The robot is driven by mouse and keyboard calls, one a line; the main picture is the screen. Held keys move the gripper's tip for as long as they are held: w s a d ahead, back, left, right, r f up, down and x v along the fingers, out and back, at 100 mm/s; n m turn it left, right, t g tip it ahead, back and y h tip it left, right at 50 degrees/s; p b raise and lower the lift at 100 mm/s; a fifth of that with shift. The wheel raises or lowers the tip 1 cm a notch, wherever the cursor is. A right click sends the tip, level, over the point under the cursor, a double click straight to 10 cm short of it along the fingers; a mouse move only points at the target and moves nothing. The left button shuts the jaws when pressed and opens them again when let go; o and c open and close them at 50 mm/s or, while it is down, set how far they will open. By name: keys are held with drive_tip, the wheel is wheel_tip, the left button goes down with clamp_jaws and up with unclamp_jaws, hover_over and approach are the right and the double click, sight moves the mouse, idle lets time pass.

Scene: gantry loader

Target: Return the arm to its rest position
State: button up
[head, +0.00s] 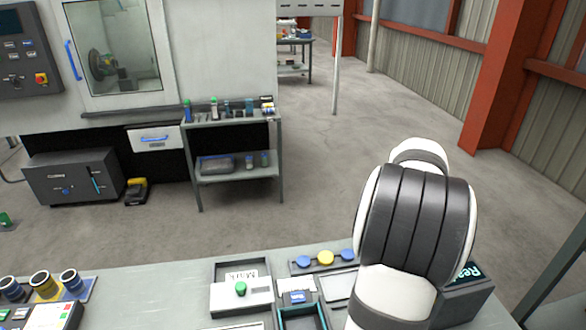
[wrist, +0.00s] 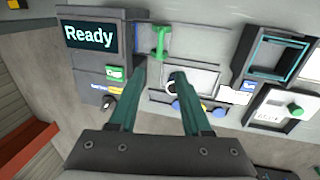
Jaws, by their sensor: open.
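My gripper (wrist: 160,76) shows in the wrist view with its two teal fingers apart. I see nothing held between them. In the head view my white and dark-banded arm rises over the bench at the right, and my gripper is hidden there. A dark box with a "Ready" display (wrist: 90,36) is left of the fingers in the wrist view; my arm partly covers it in the head view.
The grey bench (head: 150,290) holds a marking unit with a green button (head: 240,288), a row of blue and yellow discs (head: 325,257), and a teal-edged tray (head: 300,318). Cups (head: 43,284) stand at left. Open floor separates it from a machine and shelf (head: 232,122).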

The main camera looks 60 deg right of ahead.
drive_tip(key=w+a+r+n+t, duration=0.1)
drive_tip(key=w+a+r, duration=0.2)
drive_tip(key=w+a, duration=1.25)
drive_tip(key=w+a+n+t+y, duration=0.1)
drive_tip(key=a+y, duration=0.1)
drive_tip(key=a, duration=1.4)
drive_tip(key=s+a+f, duration=0.1)
drive_tip(key=s+a, duration=0.2)
drive_tip(key=a, duration=0.4)
drive_tip(key=s+a+f+n+y, duration=0.1)
drive_tip(key=s+a, duration=0.3)
drive_tip(key=a, duration=0.3)
drive_tip(key=shift+s+a+g, duration=0.15)
drive_tip(key=shift+s+g, duration=0.15)
